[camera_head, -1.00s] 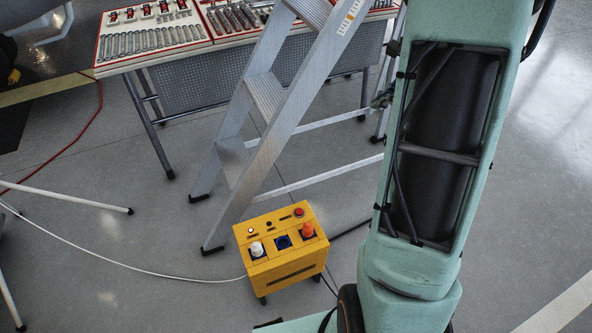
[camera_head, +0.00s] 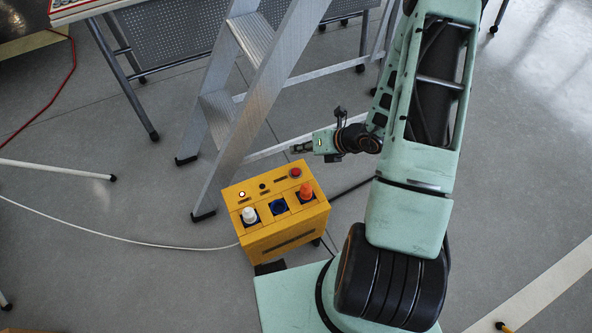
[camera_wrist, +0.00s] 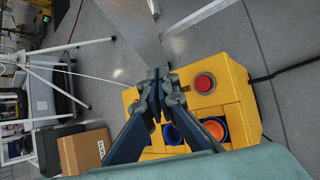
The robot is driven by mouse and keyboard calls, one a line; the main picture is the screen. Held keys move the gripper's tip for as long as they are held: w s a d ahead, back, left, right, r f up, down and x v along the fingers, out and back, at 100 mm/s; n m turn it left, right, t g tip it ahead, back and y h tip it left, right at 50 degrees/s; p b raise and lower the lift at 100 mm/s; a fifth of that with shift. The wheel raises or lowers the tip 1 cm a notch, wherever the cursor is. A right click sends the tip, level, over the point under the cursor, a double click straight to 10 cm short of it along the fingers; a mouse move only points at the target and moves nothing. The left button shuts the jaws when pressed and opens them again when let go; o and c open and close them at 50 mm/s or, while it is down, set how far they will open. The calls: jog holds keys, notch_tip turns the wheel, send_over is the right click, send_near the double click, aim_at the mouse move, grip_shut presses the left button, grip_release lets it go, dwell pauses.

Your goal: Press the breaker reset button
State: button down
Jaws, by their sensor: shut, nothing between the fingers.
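The yellow breaker box (camera_head: 250,192) stands on the floor in front of the ladder. Its red button (camera_head: 295,172) is at the back right of the top face. The button shows clearly in the wrist view (camera_wrist: 204,83), right of the fingertips. A small dark knob and a lit white indicator (camera_head: 242,194) sit left of it on the box. A white plug, a blue socket (camera_head: 279,207) and an orange plug (camera_head: 306,190) are along the front. My gripper (camera_head: 297,148) is shut and empty, behind and above the box near the button. In the wrist view its fingertips (camera_wrist: 158,74) meet, apart from the button.
An aluminium ladder (camera_head: 228,118) stands close behind the box, left of my gripper. A tool table (camera_head: 160,48) is farther back. A white cable (camera_head: 130,239) runs left and a black cable runs right. The floor at right is mostly clear.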

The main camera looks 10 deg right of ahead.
aim_at(298, 172)
notch_tip(298, 172, down, 9)
jog(key=b, duration=0.7)
jog(key=shift+r, duration=0.1)
dwell(1.3)
jog(key=shift+f+b, duration=0.35)
jog(key=shift+f, duration=0.05)
jog(key=shift+f+b, duration=0.4)
jog(key=shift+f, duration=0.05)
dwell(0.5)
jog(key=shift+r, duration=0.1)
jog(key=shift+r+p, duration=0.65)
jog(key=shift+r, duration=0.15)
jog(key=shift+r+p, duration=1.9)
jog(key=shift+r, duration=0.6)
